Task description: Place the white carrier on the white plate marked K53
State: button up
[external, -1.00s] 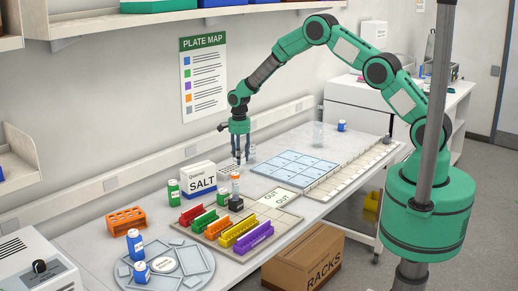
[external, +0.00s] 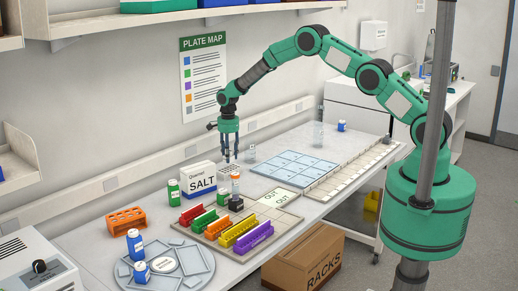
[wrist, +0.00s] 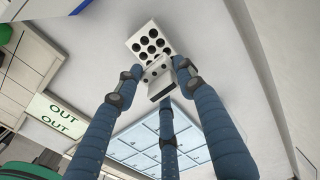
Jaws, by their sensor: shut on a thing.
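My gripper (external: 227,156) hangs over the back of the counter, right of the SALT box. In the wrist view, its three blue fingers (wrist: 158,80) are closed around a small white piece (wrist: 157,72) with dark holes, which looks like the white carrier. In the external view the held piece is too small to make out. A white block with several round black holes (wrist: 150,40) appears just beyond the fingertips, and it shows below the gripper in the external view (external: 229,168). I cannot read K53 anywhere, so I cannot tell which plate bears it.
A pale blue panelled mat (external: 295,167) and a long off-white divided strip (external: 352,168) lie to the right. The SALT box (external: 199,180), coloured racks (external: 239,232) and an OUT panel (external: 275,198) stand nearer.

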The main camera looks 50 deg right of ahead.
jog(key=shift+f+p, duration=0.35)
jog(key=shift+f, duration=1.4)
jog(key=shift+f, duration=0.15)
jog(key=o, duration=1.2)
jog(key=shift+r, duration=0.2)
notch_tip(320, 180, up, 12)
jog(key=shift+b, duration=0.75)
